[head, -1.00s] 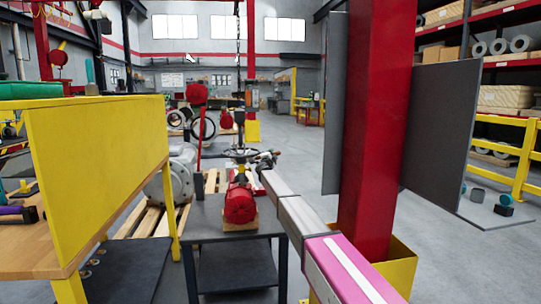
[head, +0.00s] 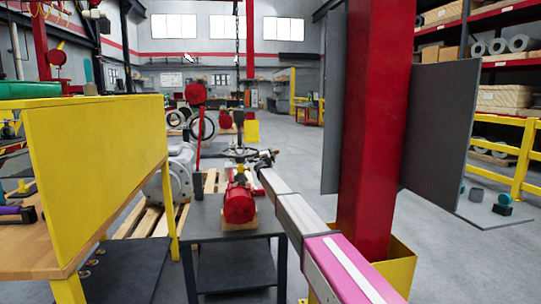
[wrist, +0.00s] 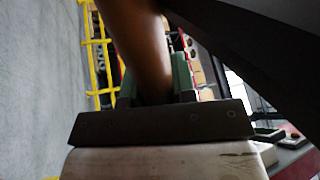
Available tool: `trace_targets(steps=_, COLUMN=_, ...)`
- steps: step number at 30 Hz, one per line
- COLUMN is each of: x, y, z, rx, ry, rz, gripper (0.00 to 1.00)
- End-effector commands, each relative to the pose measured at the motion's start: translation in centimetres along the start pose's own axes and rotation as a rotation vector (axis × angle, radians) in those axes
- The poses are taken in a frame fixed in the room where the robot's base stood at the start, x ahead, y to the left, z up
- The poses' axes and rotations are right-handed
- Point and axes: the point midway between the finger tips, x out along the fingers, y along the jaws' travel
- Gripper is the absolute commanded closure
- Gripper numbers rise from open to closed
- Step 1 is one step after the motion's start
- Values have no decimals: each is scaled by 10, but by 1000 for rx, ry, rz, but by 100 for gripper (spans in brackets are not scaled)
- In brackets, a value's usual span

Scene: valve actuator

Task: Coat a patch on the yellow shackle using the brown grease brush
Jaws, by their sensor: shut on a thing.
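My gripper (head: 266,157) is at the far end of my outstretched arm, close to the right side of the dark handwheel (head: 239,152). In the wrist view the brown handle of the grease brush (wrist: 142,45) stands between greenish fingers, and my gripper is shut on it. The bristle end is out of the wrist view, and the brush is too small to make out in the head view. A small yellow part (head: 240,171) shows just below the handwheel. I cannot tell whether it is the shackle, or whether the brush touches anything.
A red motor (head: 239,204) stands on a dark table (head: 215,222) below the handwheel. A chain (head: 238,50) hangs above it. A red column (head: 385,110) rises right of my arm. A yellow panel (head: 95,165) and workbench are at left. Open floor lies at right.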

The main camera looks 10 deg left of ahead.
Motion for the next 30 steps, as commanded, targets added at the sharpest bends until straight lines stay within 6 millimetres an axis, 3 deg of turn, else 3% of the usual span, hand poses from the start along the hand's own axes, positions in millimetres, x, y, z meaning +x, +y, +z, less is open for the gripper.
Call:
trace_targets(steps=15, x=27, y=3, z=16, rx=1, ry=0, rz=-1, gripper=100)
trace_targets(steps=22, x=24, y=2, z=12, rx=2, ry=1, rz=-2, gripper=100)
trace_targets(steps=30, x=6, y=0, z=2, rx=2, ry=1, rz=-2, gripper=100)
